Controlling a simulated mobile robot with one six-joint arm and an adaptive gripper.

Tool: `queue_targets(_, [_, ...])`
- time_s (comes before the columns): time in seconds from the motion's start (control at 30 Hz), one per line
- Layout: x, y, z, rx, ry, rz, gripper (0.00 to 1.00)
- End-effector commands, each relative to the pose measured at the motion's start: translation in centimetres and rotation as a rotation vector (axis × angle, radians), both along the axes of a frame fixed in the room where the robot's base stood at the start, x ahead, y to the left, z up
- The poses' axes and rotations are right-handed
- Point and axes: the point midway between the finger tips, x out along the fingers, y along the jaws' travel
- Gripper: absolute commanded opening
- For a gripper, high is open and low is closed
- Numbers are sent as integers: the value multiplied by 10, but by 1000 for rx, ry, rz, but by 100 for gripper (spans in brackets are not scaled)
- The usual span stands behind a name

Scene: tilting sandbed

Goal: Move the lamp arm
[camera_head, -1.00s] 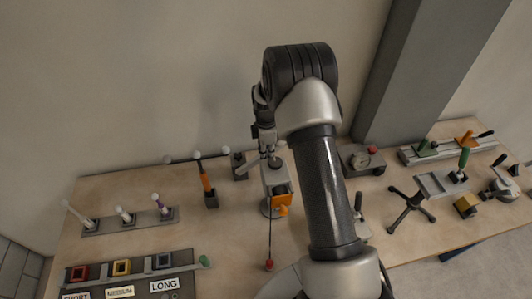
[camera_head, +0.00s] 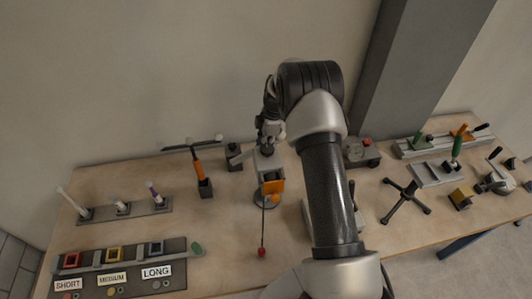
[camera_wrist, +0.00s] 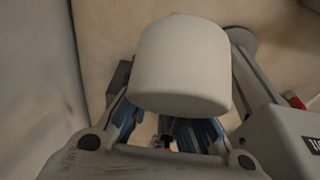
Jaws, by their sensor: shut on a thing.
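A pale, rounded cylinder (camera_wrist: 182,65), seemingly the head of the lamp arm, fills the upper middle of the wrist view. My gripper (camera_wrist: 165,138) is below it there, its blue-padded fingers close together and partly hidden by the cylinder. In the head view my gripper (camera_head: 269,132) is at the back middle of the bench, just above a grey unit with an orange part (camera_head: 272,187). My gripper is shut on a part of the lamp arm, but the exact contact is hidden.
A black cord ends in a red ball (camera_head: 262,252) in front. An orange-handled stand (camera_head: 202,178) is at left, with a rack of white-tipped levers (camera_head: 122,209) and a labelled panel (camera_head: 130,270). A black cross-shaped handle (camera_head: 407,196) and clamps stand at right. Some bare bench shows between.

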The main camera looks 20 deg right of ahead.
Motion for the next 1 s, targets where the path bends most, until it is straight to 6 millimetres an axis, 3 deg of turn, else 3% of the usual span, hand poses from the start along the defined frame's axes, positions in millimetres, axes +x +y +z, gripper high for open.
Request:
queue_targets(0.1, [3, -7, -18, 92, -16, -5, 0])
queue_targets(0.5, [1, -16, -51, 357, -67, 0, 0])
queue_targets(1.0, [0, -16, -60, 459, -86, 2, 0])
